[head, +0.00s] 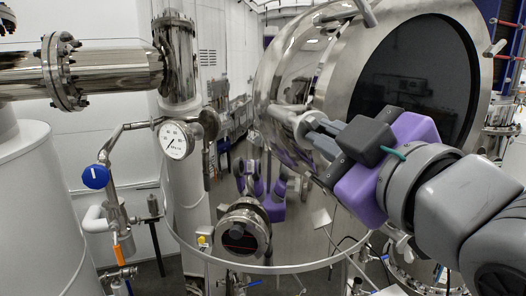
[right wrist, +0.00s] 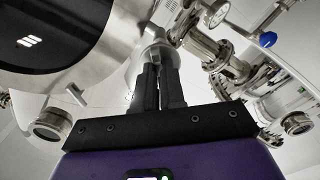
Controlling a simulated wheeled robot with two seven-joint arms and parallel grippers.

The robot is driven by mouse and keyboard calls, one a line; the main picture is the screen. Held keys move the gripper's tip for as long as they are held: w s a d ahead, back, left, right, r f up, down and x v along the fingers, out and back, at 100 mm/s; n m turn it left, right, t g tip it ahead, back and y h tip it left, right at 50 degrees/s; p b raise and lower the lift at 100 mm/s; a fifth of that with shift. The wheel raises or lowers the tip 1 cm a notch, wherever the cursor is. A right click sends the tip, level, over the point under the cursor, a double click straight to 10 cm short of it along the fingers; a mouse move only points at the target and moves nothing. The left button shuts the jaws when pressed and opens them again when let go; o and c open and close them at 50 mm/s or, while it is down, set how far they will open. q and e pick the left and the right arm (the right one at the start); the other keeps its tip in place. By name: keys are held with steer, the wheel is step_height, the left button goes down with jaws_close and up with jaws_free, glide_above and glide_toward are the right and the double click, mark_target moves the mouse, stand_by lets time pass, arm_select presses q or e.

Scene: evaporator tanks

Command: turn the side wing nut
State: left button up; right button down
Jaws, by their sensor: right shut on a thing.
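My right gripper (head: 309,124) reaches in from the right, in front of the shiny tank's round door. Its fingers are closed on a small metal piece, the side wing nut (right wrist: 155,54), at the edge of the door flange. In the right wrist view, the two dark fingers of my right gripper (right wrist: 156,70) stand close together with the nut between their tips. The fingers hide most of the nut, and its turn angle cannot be told. My left gripper is not in view.
The door has a large dark round window (head: 418,75). A dial gauge (head: 176,140) and a blue-knobbed valve (head: 96,177) stand at the left. A flanged pipe (head: 90,72) runs above them. A round sight port (head: 243,231) sits low on the tank.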

steer(key=shift+n, duration=0.9)
steer(key=shift+n, duration=1.1)
steer(key=shift+n+p, duration=0.35)
steer(key=shift+n, duration=0.35)
steer(key=c, duration=1.1)
jaws_free()
steer(key=shift+c, duration=0.2)
steer(key=shift+s, duration=0.1)
